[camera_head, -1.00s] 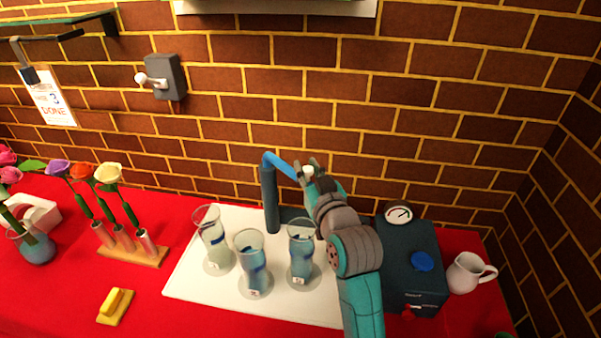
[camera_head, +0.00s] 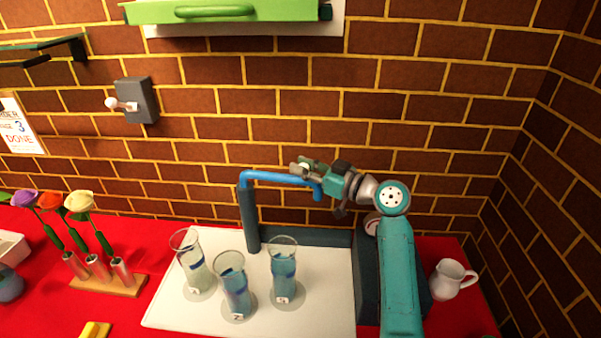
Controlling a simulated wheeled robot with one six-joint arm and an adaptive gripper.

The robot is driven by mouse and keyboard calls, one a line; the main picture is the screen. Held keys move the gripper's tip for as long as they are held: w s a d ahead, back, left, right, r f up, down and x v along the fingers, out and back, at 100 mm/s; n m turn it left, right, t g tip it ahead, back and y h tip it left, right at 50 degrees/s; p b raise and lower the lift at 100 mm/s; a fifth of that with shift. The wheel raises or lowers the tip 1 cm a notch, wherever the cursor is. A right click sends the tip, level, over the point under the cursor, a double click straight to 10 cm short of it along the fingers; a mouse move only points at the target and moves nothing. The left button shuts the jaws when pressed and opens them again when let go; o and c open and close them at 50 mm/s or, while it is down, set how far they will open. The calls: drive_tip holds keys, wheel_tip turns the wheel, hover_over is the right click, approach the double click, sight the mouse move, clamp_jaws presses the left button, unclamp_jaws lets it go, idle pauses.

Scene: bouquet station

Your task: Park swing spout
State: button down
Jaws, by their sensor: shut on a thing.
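The swing spout is a blue horizontal pipe (camera_head: 275,178) on a dark upright post (camera_head: 249,218) at the back of the white mat. The pipe reaches right from the post, roughly along the wall, and its short end turns down. My gripper (camera_head: 304,168) is at the pipe's outer end, shut on the spout there. The exact contact is small and partly covered by the fingers. Three glasses stand on the mat: the left one (camera_head: 193,265), the middle one (camera_head: 236,287) and the right one (camera_head: 284,270). The spout's tip is right of the right glass.
The white mat (camera_head: 320,310) is bare at its right. A dark box (camera_head: 366,275) stands behind my arm, with a white pitcher (camera_head: 449,279) to its right. A wooden flower stand (camera_head: 105,281) is at the left. A grey wall switch (camera_head: 138,99) and green-fronted unit (camera_head: 225,11) are above.

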drive_tip(key=shift+w+n+g+y, duration=0.4)
drive_tip(key=shift+w+g, duration=0.25)
drive_tip(key=shift+g, duration=0.05)
drive_tip(key=c, duration=1)
unclamp_jaws()
drive_tip(key=v, duration=1.2)
